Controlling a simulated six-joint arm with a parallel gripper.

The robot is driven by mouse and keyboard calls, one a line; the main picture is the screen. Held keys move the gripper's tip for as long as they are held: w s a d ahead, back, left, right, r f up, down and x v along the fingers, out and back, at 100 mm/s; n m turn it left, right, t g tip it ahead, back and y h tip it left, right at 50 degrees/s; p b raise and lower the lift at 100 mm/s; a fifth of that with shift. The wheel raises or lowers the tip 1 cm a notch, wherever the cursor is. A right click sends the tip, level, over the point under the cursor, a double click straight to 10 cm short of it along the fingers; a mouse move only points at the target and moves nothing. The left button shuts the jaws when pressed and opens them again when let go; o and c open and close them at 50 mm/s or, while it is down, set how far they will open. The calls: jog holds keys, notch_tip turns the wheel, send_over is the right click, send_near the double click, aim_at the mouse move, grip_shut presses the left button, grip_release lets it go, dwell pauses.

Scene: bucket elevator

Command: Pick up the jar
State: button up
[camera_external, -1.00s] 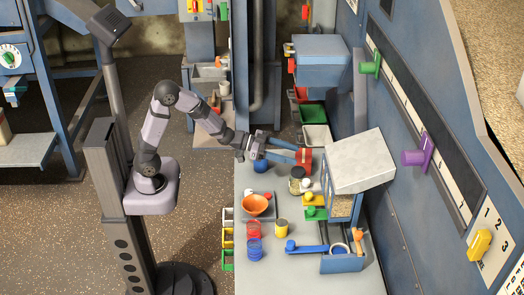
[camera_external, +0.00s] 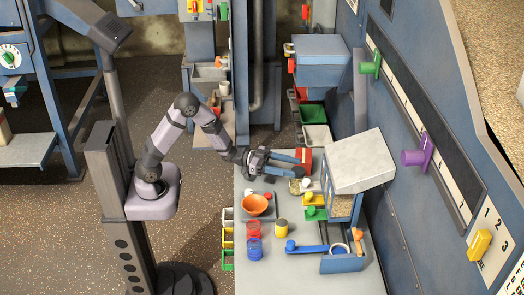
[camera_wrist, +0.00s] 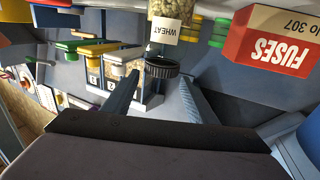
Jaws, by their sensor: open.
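The jar (camera_wrist: 169,10) in the wrist view is clear, with pale grain inside, a white WHEAT label and a black lid (camera_wrist: 161,68). The lid faces my gripper (camera_wrist: 160,84), with one finger to either side and the jar just beyond the fingertips. In the external view my gripper (camera_external: 299,165) is open and empty, low over the bench. The jar (camera_external: 296,187) shows there only in part, below the fingers, which hide the rest. I cannot tell whether the fingers touch it.
A red FUSES box (camera_wrist: 278,42) stands close to the right of the jar in the wrist view. A blue housing with a grey top (camera_external: 360,160) stands right of the gripper. An orange bowl (camera_external: 255,205), red and blue spools and a yellow tin (camera_external: 281,228) are nearer the front.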

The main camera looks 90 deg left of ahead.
aim_at(304, 172)
jog(key=shift+w+d+f, duration=0.25)
jog(key=shift+w+f, duration=0.35)
jog(key=shift+f, duration=0.05)
jog(key=shift+w, duration=0.1)
jog(key=shift+p+x, duration=0.5)
jog(key=shift+x, duration=2.55)
jog(key=shift+c, duration=0.6)
jog(key=shift+r, duration=0.1)
grip_shut()
jog(key=shift+r, duration=0.1)
